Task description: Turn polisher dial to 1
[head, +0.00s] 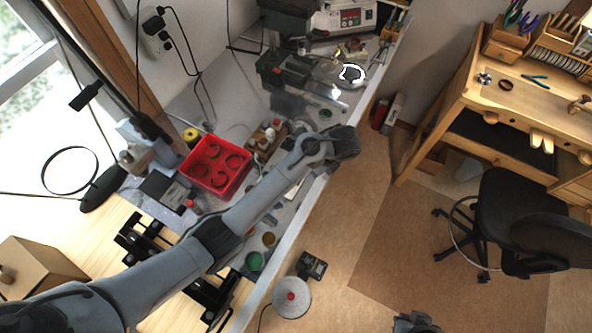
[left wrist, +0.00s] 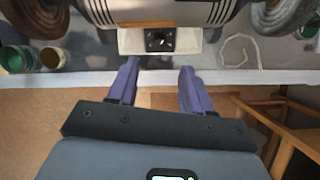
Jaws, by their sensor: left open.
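The polisher (left wrist: 163,12) fills the top of the left wrist view, a ribbed grey body between two round wheels. Its pale front box (left wrist: 130,42) carries a black dial (left wrist: 160,40) with a small light mark, too small to read. My left gripper (left wrist: 159,78) is open and empty, its two purple fingers pointing at the box from below, with the dial centred between them and apart from the fingertips. In the head view my left gripper (head: 348,142) is over the bench's front edge. A dark part at the bottom edge looks like my right gripper (head: 415,323); its fingers cannot be made out.
A red tray (head: 217,168) stands on the bench behind my left arm. Open jars (left wrist: 15,58) are left of the polisher, and a pale string loop (left wrist: 240,50) lies right of it. A wooden workbench (head: 500,95) and black chair (head: 510,215) stand at the right, with open floor between.

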